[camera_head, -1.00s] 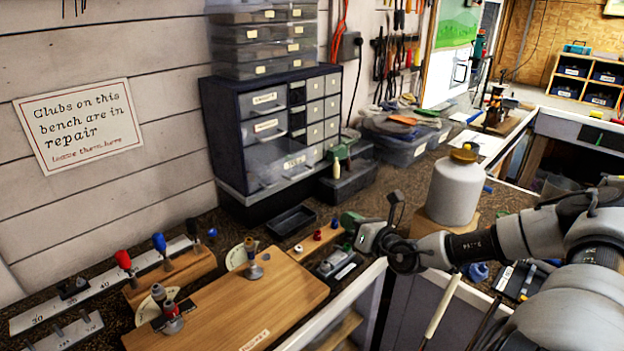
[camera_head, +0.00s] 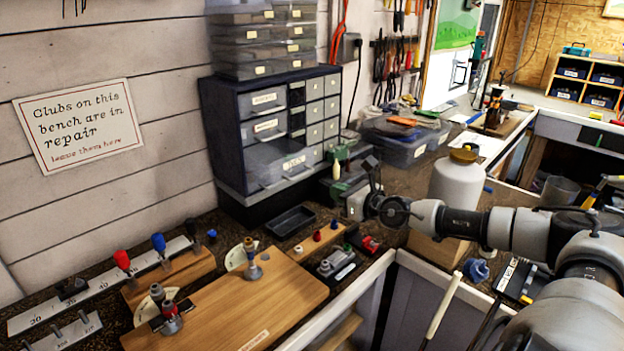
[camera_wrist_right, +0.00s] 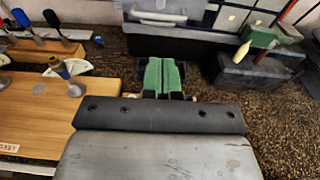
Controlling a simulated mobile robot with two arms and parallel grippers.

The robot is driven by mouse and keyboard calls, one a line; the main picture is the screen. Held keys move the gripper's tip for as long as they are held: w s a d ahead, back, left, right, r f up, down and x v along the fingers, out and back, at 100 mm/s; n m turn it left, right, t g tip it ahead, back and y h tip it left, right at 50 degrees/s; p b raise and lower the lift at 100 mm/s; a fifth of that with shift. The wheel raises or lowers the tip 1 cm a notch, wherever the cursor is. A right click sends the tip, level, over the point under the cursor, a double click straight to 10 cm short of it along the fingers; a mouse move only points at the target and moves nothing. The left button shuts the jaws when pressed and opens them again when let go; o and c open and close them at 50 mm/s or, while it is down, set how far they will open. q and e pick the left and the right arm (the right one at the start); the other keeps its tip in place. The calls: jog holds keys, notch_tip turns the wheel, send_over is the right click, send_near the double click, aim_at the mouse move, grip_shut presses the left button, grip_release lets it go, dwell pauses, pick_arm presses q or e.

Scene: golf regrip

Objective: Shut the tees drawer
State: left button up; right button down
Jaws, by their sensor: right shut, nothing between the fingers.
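The tees drawer (camera_head: 280,165) is the wide clear drawer at the lower left of the dark blue cabinet (camera_head: 225,130). It sticks out from the front, and its label is too blurred to read surely. Its handle edge shows at the top of the right wrist view (camera_wrist_right: 158,17). My right gripper (camera_head: 352,205) is in front and to the right of the drawer, low over the bench and apart from it. In the right wrist view its green-padded fingers (camera_wrist_right: 163,75) are together and empty. My left gripper is not in view.
A small black tray (camera_head: 290,221) lies on the bench below the drawer. A wooden board (camera_head: 230,300) with club parts is at front left. A dark box (camera_head: 345,185) with a green tool stands right of the cabinet. A white bottle (camera_head: 453,190) stands behind my right arm.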

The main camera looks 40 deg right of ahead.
jog(key=w+a+p, duration=0.1)
jog(key=w+p, duration=0.2)
jog(key=w, duration=0.6)
jog(key=shift+p, duration=0.4)
